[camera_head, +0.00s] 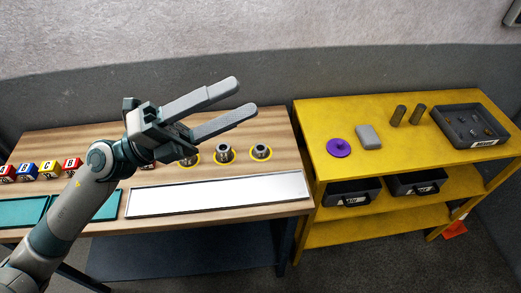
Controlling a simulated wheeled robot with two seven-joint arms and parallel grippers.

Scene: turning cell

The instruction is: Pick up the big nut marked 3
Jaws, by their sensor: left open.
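Three grey metal pieces that look like nuts stand in yellow rings on the wooden table (290,135): a left one (190,160) partly behind my gripper, a middle one (225,154) and a right one (260,151). No number is readable on them, so I cannot tell which is marked 3. My left gripper (240,98) is open and empty. Its two long grey fingers point right, and in the picture they lie above the pieces. My right gripper is out of view.
A white tray (220,195) lies along the table's front, with teal trays (105,206) to its left. Lettered blocks (72,165) stand at the left. The yellow shelf unit (325,167) at right holds a purple disc (339,147), grey block (368,137), cylinders (399,115) and dark bin (465,142).

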